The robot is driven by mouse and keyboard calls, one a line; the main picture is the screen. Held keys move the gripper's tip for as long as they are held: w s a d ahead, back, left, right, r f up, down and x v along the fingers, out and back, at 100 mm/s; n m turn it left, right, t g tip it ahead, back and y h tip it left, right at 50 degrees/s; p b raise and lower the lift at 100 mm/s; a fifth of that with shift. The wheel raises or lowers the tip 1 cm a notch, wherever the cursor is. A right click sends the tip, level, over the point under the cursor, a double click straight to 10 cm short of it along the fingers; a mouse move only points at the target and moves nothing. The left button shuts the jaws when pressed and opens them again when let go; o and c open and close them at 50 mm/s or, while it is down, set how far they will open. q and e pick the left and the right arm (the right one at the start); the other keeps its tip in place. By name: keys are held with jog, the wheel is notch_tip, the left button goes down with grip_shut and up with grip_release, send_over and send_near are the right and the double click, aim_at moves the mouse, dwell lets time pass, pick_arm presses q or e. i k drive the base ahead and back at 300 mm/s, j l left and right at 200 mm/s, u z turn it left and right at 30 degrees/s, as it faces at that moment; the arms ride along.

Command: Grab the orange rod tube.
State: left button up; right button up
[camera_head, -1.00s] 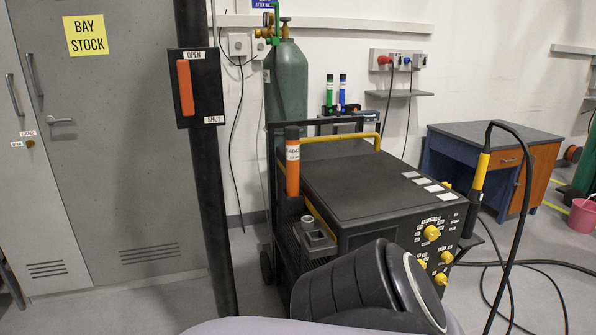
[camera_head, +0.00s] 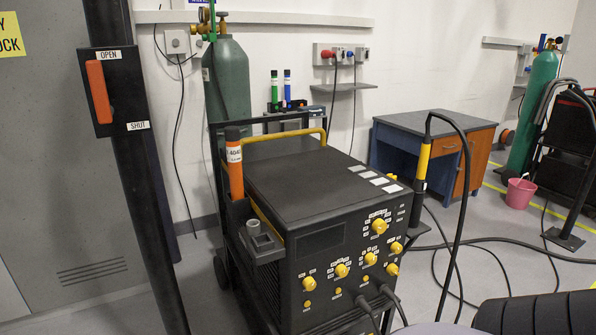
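The orange rod tube (camera_head: 235,170) stands upright at the left rear side of the black welding machine (camera_head: 320,190). It has a dark cap and a white label reading 404. A grey holder with a round opening (camera_head: 258,235) sits in front of it on the machine's left side. Neither of my grippers shows in the view. A dark ribbed part, likely of my own arm, shows at the bottom right corner, far from the tube.
A post with an orange-handled OPEN/SHUT switch box (camera_head: 118,90) stands at left. Behind the machine are a green gas cylinder (camera_head: 228,85) and a small shelf with green and blue tubes (camera_head: 287,88). A desk (camera_head: 430,150) and floor cables lie to the right.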

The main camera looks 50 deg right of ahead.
aim_at(232, 133)
jog(key=z, duration=1.3)
